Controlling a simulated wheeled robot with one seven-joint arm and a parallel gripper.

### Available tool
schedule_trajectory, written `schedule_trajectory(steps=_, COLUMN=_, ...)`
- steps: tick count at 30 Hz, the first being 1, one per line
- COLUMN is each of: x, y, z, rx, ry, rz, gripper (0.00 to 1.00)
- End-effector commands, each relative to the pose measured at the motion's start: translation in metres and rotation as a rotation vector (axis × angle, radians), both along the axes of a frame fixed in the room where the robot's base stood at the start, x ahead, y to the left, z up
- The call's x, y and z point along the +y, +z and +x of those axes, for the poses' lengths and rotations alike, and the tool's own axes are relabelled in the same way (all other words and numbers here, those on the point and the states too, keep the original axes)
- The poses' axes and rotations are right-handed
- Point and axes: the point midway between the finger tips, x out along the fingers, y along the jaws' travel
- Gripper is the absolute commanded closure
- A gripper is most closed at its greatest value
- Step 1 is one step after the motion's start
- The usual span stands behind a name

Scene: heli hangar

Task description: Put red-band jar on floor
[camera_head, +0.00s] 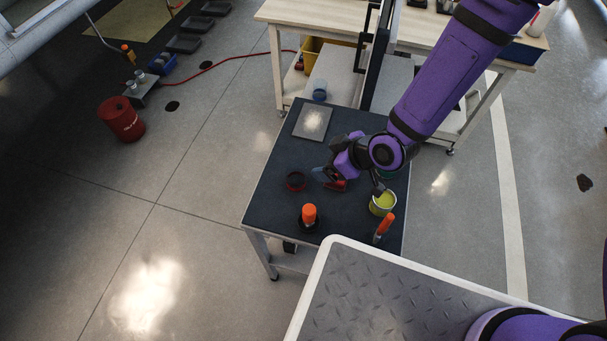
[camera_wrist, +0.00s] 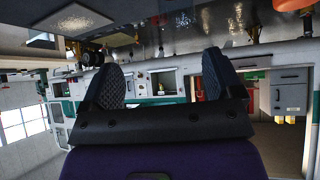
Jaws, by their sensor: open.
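A small round dark item with a red ring (camera_head: 296,180), which may be the red-band jar, sits on the dark-topped cart (camera_head: 270,208). Its body is hard to make out from above. My gripper (camera_head: 323,179) is low over the cart top, just right of this item and apart from it. A small red patch shows by the fingers; I cannot tell what it belongs to. In the wrist view, my gripper (camera_wrist: 164,75) has its two fingers spread with nothing held between them. The grey concrete floor (camera_head: 190,190) is open left of the cart.
A workbench (camera_head: 335,27) stands behind. A red drum (camera_head: 121,119) stands far left.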

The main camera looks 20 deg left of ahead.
Motion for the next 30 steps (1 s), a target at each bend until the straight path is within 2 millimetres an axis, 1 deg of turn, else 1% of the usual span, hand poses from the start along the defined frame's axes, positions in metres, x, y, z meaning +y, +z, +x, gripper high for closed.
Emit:
schedule_trajectory(steps=1, x=0.004, y=-0.008, z=-0.008, rx=0.010, ry=0.013, rz=0.012, gripper=0.14)
schedule_trajectory(steps=3, x=0.009, y=-0.013, z=-0.015, rx=0.015, ry=0.025, rz=0.026, gripper=0.14)
schedule_trajectory(steps=7, x=0.016, y=-0.019, z=-0.020, rx=0.018, ry=0.037, rz=0.041, gripper=0.14)
schedule_trajectory(steps=15, x=0.042, y=-0.047, z=-0.018, rx=0.017, ry=0.036, rz=0.041, gripper=0.14)
schedule_trajectory(steps=18, x=0.049, y=-0.053, z=-0.017, rx=0.018, ry=0.035, rz=0.040, gripper=0.14)
schedule_trajectory(steps=23, x=0.054, y=-0.059, z=-0.017, rx=0.018, ry=0.034, rz=0.040, gripper=0.14)
schedule_trajectory(steps=30, x=0.075, y=-0.084, z=-0.019, rx=0.018, ry=0.035, rz=0.040, gripper=0.14)
